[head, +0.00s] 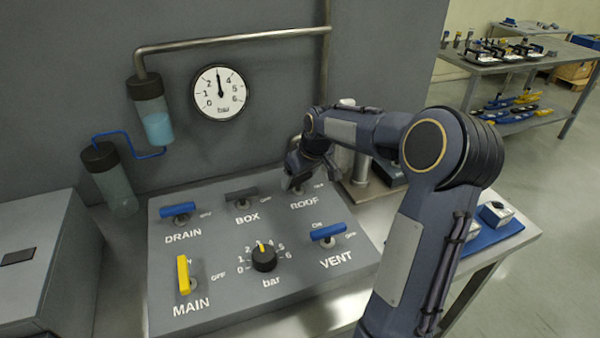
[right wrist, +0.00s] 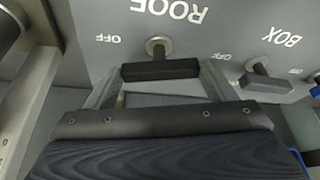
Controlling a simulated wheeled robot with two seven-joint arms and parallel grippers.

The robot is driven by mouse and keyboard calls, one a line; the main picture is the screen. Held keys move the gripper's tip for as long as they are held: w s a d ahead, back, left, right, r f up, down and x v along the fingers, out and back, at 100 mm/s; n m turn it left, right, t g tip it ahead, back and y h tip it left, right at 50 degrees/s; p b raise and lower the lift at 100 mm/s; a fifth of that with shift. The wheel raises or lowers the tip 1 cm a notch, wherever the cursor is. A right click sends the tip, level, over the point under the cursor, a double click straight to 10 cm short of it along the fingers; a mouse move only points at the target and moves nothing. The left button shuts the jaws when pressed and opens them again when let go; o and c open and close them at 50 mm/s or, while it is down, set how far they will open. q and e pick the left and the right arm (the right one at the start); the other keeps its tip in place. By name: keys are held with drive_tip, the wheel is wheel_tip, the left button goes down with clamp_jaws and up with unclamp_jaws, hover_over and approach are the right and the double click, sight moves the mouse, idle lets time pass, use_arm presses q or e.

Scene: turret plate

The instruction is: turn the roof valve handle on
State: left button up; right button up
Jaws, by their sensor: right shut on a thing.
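The roof valve handle (right wrist: 160,70) is a dark grey bar on a short metal stem, seen upside down below the ROOF lettering in the right wrist view. It lies crosswise in that view, roughly parallel to the BOX handle, with its OFF label to the left of the stem. My right gripper (right wrist: 160,82) is shut on it, with one finger at each end of the bar. In the head view my right gripper (head: 293,182) is down over the ROOF spot and hides most of the handle. The roof ON label cannot be read. My left gripper is out of view.
The grey BOX handle (head: 241,195) is close beside. The panel also has blue DRAIN (head: 178,209) and VENT (head: 328,231) handles, a yellow MAIN handle (head: 183,275) and a black bar knob (head: 264,258). A gauge (head: 219,92) on the wall reads about 3.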

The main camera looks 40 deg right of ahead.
drive_tip(key=n, duration=0.2)
drive_tip(key=n+y, duration=0.1)
drive_tip(key=shift+d+n+p, duration=0.2)
drive_tip(key=shift+n+p, duration=0.1)
drive_tip(key=shift+n, duration=0.1)
drive_tip(key=n+y, duration=0.1)
drive_tip(key=n, duration=0.2)
drive_tip(key=shift+w+d+n+g+y+p, duration=0.15)
drive_tip(key=shift+n+g+y+p, duration=0.15)
drive_tip(key=shift+g+y, duration=0.1)
drive_tip(key=n, duration=0.2)
drive_tip(key=n+g+y+p, duration=0.1)
drive_tip(key=n, duration=0.1)
drive_tip(key=shift+w+d+r, duration=0.1)
drive_tip(key=shift+w+d, duration=0.05)
drive_tip(key=shift+w+n+g+p, duration=0.1)
drive_tip(key=shift+n+g+p, duration=0.5)
drive_tip(key=shift+n, duration=0.8)
drive_tip(key=o, duration=1)
